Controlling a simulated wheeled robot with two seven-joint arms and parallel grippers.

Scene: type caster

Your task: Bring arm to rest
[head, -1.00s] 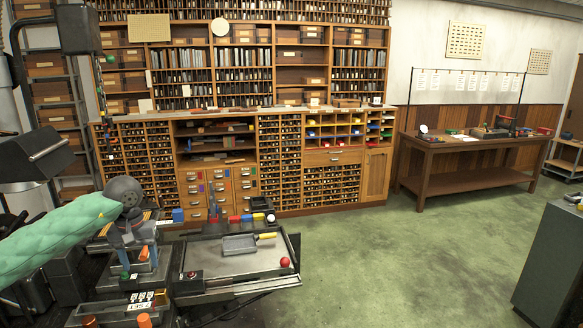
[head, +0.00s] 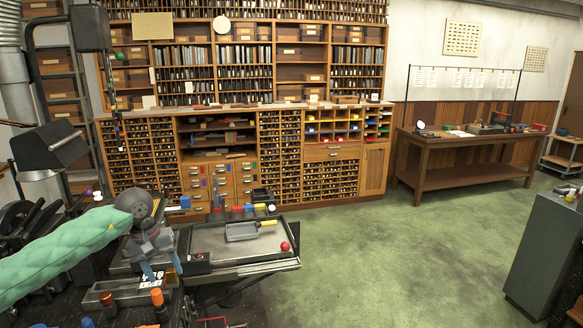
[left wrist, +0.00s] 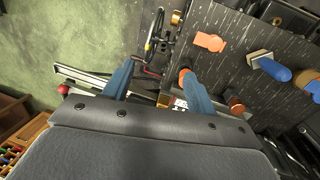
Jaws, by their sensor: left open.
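My left arm (head: 50,255), in a green padded sleeve, reaches in from the left in the head view. Its gripper (head: 161,268) has two blue fingers pointing down, spread apart, over the left end of the metal machine. In the left wrist view the gripper (left wrist: 157,72) is open, with nothing held between its fingers. Small machine parts show beyond the fingertips; I cannot tell how far below they are. My right gripper is in neither view.
Orange-capped posts (head: 157,298) stand close to the gripper. A blue-handled tool (left wrist: 270,66) lies on the dark bench. Green floor (head: 400,250) is clear to the right.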

